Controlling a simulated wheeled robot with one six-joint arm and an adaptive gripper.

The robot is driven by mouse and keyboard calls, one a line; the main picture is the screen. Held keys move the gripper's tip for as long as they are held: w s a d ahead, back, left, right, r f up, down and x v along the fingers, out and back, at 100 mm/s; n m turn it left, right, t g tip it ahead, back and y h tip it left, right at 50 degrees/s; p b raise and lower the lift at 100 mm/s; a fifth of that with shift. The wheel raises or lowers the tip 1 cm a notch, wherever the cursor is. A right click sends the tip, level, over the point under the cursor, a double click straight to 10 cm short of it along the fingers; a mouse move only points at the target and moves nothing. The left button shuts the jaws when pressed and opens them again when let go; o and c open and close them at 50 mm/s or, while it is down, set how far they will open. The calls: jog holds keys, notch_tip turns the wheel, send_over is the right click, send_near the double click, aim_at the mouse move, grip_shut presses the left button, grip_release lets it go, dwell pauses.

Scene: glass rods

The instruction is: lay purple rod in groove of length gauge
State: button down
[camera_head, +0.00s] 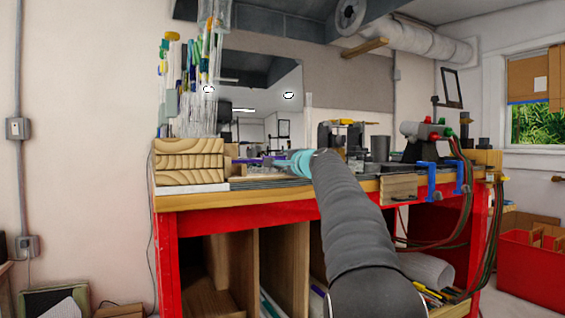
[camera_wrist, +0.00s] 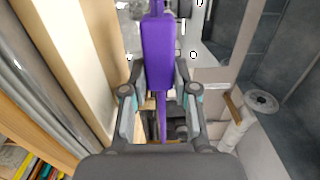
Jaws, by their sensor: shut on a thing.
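The purple rod (camera_head: 258,161) shows in the head view as a thin, near-level line, just right of the stacked wooden blocks and above the bench top. In the wrist view the purple rod (camera_wrist: 158,52) runs lengthwise between the fingers, looking thick at the top and thin below. My gripper (camera_head: 290,162) is at the rod's right end, partly hidden by my arm. In the wrist view my gripper (camera_wrist: 160,78) is shut on the rod, one finger on each side. I cannot make out the length gauge or its groove in either view.
Stacked wooden blocks (camera_head: 188,162) stand at the bench's left end, beside clear tubes of coloured rods (camera_head: 205,85). A torch-like burner (camera_head: 425,142) with red hoses and blue clamps (camera_head: 428,181) are at the right. The red-framed bench (camera_head: 166,235) has shelves below.

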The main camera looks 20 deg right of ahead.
jog(key=shift+f+b, duration=0.35)
jog(key=c, duration=0.8)
grip_release()
jog(key=shift+f, duration=0.1)
jog(key=shift+f, duration=0.15)
jog(key=s, duration=1.2)
jog(key=shift+d+r, duration=0.15)
jog(key=shift+r, duration=0.3)
jog(key=shift+s, duration=0.1)
